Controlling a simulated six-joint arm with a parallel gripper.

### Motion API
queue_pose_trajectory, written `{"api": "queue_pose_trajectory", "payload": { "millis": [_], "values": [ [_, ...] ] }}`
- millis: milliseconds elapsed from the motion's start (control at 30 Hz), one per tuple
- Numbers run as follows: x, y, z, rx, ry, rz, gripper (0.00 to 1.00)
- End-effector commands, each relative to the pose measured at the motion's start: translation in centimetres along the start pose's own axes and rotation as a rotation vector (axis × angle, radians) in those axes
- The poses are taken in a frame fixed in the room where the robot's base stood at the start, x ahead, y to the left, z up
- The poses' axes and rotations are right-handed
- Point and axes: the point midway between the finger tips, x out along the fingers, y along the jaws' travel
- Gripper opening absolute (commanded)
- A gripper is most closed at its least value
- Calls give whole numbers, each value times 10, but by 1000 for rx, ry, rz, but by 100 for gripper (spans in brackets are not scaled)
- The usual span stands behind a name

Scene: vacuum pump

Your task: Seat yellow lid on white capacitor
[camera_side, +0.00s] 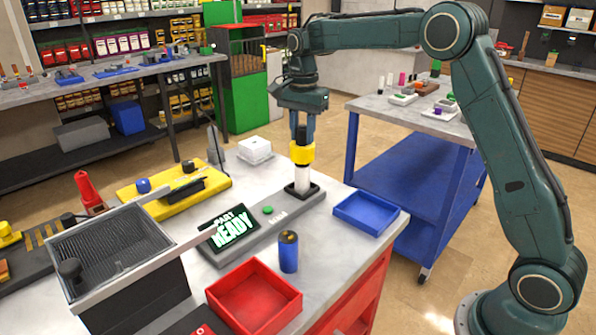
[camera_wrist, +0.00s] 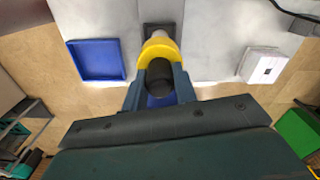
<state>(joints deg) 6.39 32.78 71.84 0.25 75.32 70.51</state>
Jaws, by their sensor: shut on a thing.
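The yellow lid (camera_side: 302,155) has a black knob (camera_side: 301,134) on top. My gripper (camera_side: 302,137) points down from above, shut on the lid with its fingers either side of the knob. The white capacitor (camera_side: 302,176) stands upright in a dark square holder (camera_side: 317,193) on the grey fixture. The lid lines up over the capacitor's top with no visible gap in the side view; I cannot tell whether it is fully seated.
A lit "PART READY" display (camera_side: 229,228) and a green button (camera_side: 267,210) are on the fixture. A dark blue cylinder (camera_side: 288,254), red tray (camera_side: 254,297), blue tray (camera_side: 366,211) and white box (camera_side: 254,149) stand around it. A yellow fixture (camera_side: 150,205) is to the left.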

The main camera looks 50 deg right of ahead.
Motion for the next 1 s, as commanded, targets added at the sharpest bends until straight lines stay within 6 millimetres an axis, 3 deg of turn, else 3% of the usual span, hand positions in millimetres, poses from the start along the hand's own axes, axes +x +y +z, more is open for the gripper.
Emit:
{"api": "queue_pose_trajectory", "payload": {
  "millis": [1000],
  "values": [
    [8,0,0,0,0,1,5]
  ]
}}
